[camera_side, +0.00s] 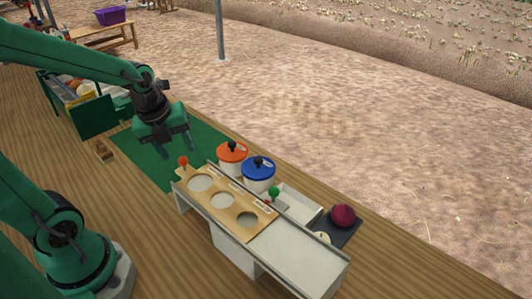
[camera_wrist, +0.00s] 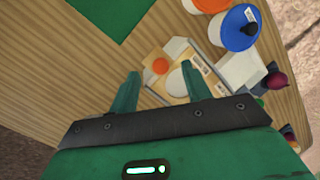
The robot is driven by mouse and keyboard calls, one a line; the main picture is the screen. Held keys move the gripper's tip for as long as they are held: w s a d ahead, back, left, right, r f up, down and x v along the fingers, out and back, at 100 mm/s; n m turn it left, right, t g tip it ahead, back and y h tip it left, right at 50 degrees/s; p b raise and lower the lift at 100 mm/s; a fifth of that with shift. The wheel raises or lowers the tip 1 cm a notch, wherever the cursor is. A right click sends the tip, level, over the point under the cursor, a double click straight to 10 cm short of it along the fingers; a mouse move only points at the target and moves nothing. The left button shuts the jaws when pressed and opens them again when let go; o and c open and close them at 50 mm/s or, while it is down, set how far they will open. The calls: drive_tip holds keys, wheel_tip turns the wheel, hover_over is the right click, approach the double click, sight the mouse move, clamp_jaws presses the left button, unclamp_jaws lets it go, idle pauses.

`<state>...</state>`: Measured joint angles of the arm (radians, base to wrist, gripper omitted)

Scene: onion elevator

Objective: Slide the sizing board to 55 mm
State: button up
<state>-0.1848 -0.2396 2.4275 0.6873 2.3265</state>
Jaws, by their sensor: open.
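The sizing board (camera_side: 238,200) is a light wooden strip with several round holes, lying along a pale raised chute (camera_side: 298,258). White labels run beside the holes, too small to read. An orange knob (camera_side: 183,161) stands at the board's left end, and a green knob (camera_side: 273,192) stands by its right part. My gripper (camera_side: 163,154) is open and empty, above and slightly left of the orange knob in the side view. In the wrist view the orange knob (camera_wrist: 160,66) appears between my fingertips, apart from them, with part of the board (camera_wrist: 172,86) below it.
An orange-lidded pot (camera_side: 232,152) and a blue-lidded pot (camera_side: 259,169) stand close behind the board. A white tray (camera_side: 300,204) and a red onion (camera_side: 343,215) on a dark pad are right. A wooden block (camera_side: 103,151) lies left, beside the green mat (camera_side: 148,165).

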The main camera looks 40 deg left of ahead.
drive_tip(key=shift+x, duration=1.75)
clamp_jaws()
